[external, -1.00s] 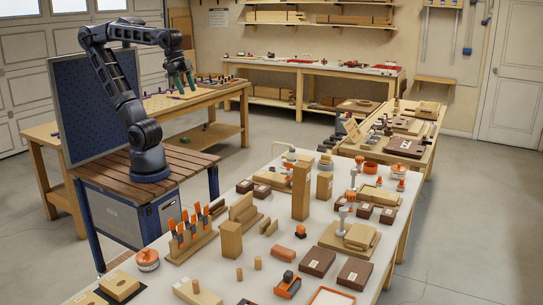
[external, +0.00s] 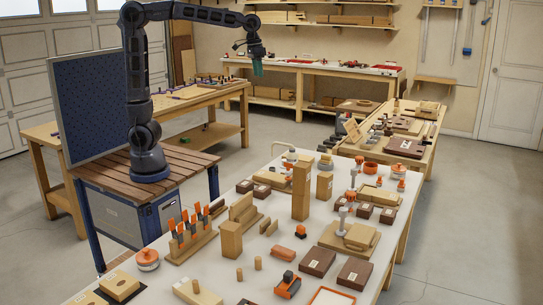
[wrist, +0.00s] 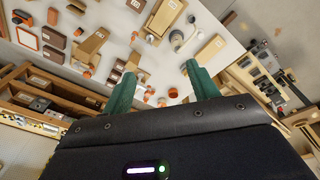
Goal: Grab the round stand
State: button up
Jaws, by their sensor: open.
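My gripper (external: 257,68) is open and empty, high above the far end of the long white table (external: 235,262). Its two green fingers are spread apart in the wrist view (wrist: 161,72). I cannot tell for sure which thing is the round stand. Round orange-and-white pieces stand on the table: one at the near left corner (external: 148,259), one at the right edge (external: 398,170), and a ring-like orange one (external: 370,168) beside it. In the wrist view, small orange-topped round pieces (wrist: 173,92) show beyond and between the fingers. No piece touches the gripper.
Tall wooden blocks (external: 301,191) rise from the middle of the table. A rack with orange-handled tools (external: 190,233) stands at its left. Dark brown boxes (external: 318,261) lie at the front right. A blue pegboard (external: 95,100) stands beside my arm.

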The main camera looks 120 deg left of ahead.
jog(key=w+a+f+n, duration=0.2)
jog(key=a, duration=0.9)
jog(key=n+g, duration=0.2)
jog(key=n, duration=0.1)
send_over(284, 160)
notch_tip(284, 160, down, 4)
jog(key=f, duration=4)
jog(key=shift+s+d+f, duration=0.15)
jog(key=shift+s+f, duration=0.05)
jog(key=shift+s, duration=0.1)
jog(key=shift+w+a+f, duration=0.1)
jog(key=shift+w+f, duration=0.05)
jog(key=shift+f, duration=0.75)
jog(key=shift+w+a+f, duration=0.1)
jog(key=shift+w+f, duration=0.05)
jog(key=shift+f, duration=0.7)
jog(key=shift+w+a+f, duration=0.1)
jog(key=shift+w+f, duration=0.05)
jog(key=shift+f, duration=0.75)
jog(key=shift+d, duration=0.1)
jog(key=c, duration=1.2)
